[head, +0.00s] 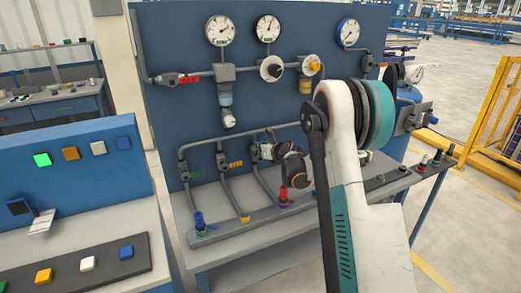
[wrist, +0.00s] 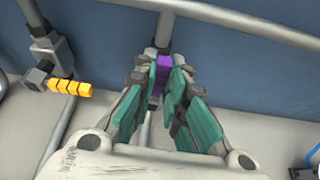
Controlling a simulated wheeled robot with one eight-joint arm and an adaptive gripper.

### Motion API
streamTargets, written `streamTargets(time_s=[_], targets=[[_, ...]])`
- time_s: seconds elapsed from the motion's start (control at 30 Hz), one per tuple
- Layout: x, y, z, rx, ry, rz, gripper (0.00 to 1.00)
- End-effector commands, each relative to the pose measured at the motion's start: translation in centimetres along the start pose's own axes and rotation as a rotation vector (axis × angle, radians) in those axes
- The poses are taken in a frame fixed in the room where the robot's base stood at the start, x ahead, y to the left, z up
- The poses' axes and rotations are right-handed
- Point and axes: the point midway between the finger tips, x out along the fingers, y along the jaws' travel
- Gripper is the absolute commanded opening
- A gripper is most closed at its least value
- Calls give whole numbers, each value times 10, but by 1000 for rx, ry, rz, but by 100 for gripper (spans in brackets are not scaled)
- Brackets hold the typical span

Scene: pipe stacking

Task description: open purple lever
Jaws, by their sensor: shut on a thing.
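The purple lever (wrist: 164,62) shows in the wrist view as a small purple patch between my two fingers. My gripper (wrist: 161,84) has a teal-padded finger on each side of it and is shut on it. The lever's ends and its valve body are mostly hidden by the fingers. In the head view my gripper (head: 266,150) is at the third vertical pipe from the left, and I cannot make out the purple lever there.
A yellow lever (wrist: 70,87) sits on the neighbouring pipe to the left, also in the head view (head: 235,164). A green lever (head: 198,173) is farther left and a red lever (head: 189,79) higher up. Gauges and pipes cover the blue panel (head: 180,40).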

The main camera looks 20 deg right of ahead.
Motion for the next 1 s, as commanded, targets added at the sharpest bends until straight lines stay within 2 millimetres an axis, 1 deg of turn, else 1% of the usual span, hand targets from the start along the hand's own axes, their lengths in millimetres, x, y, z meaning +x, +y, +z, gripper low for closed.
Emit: streamTargets(time_s=[0.3, 0.7, 0.73, 0.8, 1.0], targets=[[0, 3, -1, -61, 2, -23, 0], [0, 3, -1, -66, 2, -25, 0], [0, 3, -1, -66, 2, -25, 19], [0, 3, -1, -65, 2, -25, 32], [0, 3, -1, -64, 1, -25, 32]])
